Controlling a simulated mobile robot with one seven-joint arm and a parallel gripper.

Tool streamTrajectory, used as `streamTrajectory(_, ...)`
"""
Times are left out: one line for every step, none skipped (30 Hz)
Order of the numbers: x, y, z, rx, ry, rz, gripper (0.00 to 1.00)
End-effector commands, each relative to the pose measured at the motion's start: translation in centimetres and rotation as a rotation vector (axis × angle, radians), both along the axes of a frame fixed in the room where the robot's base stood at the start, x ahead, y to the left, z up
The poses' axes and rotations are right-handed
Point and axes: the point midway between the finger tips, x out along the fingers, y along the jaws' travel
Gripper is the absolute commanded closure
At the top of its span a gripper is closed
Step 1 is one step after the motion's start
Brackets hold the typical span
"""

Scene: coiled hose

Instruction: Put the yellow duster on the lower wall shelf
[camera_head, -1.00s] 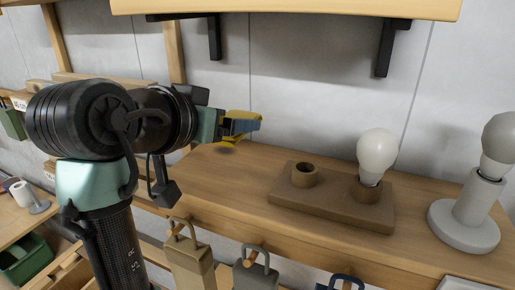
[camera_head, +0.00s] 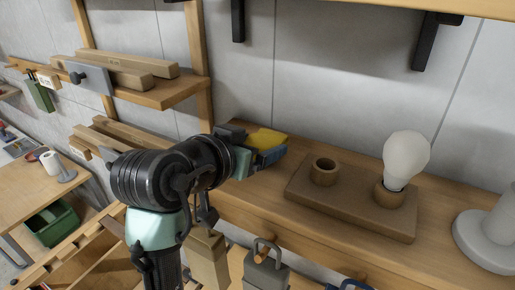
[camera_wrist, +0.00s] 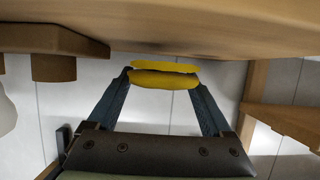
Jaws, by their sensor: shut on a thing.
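The yellow duster (camera_head: 266,139) is a soft folded cloth held between the fingers of my gripper (camera_head: 262,154). In the wrist view the shelf (camera_wrist: 200,22) fills the top, close to the duster. I cannot tell whether they touch.
A brown two-socket block (camera_head: 345,209) with a white bulb (camera_head: 405,160) stands right of the duster. A pale lamp base (camera_head: 488,235) is farther right. Padlocks (camera_head: 265,268) hang on pegs at the shelf front. The upper shelf (camera_head: 440,5) and its black brackets are above.

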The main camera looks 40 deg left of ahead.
Motion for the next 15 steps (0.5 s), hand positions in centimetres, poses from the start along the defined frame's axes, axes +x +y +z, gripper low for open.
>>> streamTrajectory(0.0,0.0,-0.7,-0.003,0.003,0.001,0.6)
streamTrajectory(0.0,0.0,-1.0,-0.002,0.002,0.001,0.6)
streamTrajectory(-0.1,0.0,-1.3,-0.002,0.002,0.001,0.6)
streamTrajectory(0.0,0.0,-1.5,-0.002,0.001,0.001,0.6)
streamTrajectory(0.0,0.0,-1.6,-0.001,0.0,0.001,0.6)
streamTrajectory(0.0,0.0,-1.7,0.0,0.0,0.001,0.6)
streamTrajectory(0.0,0.0,-1.7,0.001,-0.001,0.001,0.6)
streamTrajectory(0.0,0.0,-1.7,0.002,-0.001,0.001,0.6)
streamTrajectory(0.0,0.0,-1.7,0.002,-0.001,0.001,0.6)
streamTrajectory(0.0,0.0,-1.7,0.002,-0.001,0.001,0.6)
streamTrajectory(0.0,0.0,-1.7,0.002,-0.001,0.001,0.6)
streamTrajectory(0.0,0.0,-1.7,0.002,-0.001,0.001,0.6)
streamTrajectory(0.0,0.0,-1.7,0.002,-0.001,0.001,0.6)
streamTrajectory(0.0,0.0,-1.8,0.002,-0.001,0.001,0.6)
streamTrajectory(0.0,0.0,-2.0,0.0,-0.001,0.0,0.6)
